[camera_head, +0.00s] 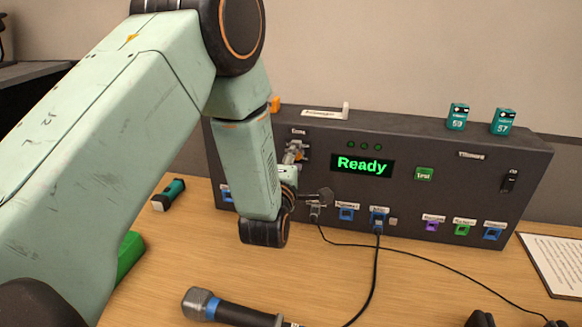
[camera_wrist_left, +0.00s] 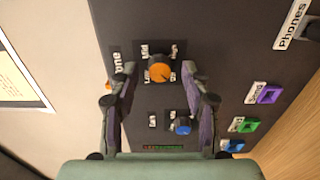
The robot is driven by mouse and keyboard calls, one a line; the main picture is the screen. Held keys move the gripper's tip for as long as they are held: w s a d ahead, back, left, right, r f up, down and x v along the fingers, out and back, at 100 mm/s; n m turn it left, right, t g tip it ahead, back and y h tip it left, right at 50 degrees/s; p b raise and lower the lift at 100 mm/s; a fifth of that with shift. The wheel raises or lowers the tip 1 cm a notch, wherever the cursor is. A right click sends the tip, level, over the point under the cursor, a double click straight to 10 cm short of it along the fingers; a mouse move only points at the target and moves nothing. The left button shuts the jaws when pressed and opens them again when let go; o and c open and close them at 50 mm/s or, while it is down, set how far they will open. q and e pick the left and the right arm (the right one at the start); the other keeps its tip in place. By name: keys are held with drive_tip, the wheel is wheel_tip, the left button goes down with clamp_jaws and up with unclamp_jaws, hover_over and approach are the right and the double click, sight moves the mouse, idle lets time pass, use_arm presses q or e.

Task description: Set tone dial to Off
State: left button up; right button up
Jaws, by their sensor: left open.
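The tone dial is an orange round knob (camera_wrist_left: 160,72) on a dark plate in the left wrist view, with small position labels around it and a "Tone" label beside it. The labels are too small to read surely, and so is the dial's setting. My left gripper (camera_head: 293,158) is open at the front of the dark panel (camera_head: 430,165). In the left wrist view its two fingers stand on either side of the orange dial, with gaps visible. I cannot tell how deep they reach. In the head view my arm and gripper mostly hide the dial. My right gripper is not in view.
A blue knob (camera_wrist_left: 182,125) sits near the dial. The panel carries a "Ready" display (camera_head: 362,165), a green button (camera_head: 424,174), a black switch (camera_head: 510,181) and coloured sockets below. A microphone (camera_head: 230,308) and cables lie on the wooden table. Two teal boxes (camera_head: 457,117) (camera_head: 504,122) stand on top.

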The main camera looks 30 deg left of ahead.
use_arm(q)
drive_tip(key=v, duration=1.1)
drive_tip(key=shift+s, duration=0.35)
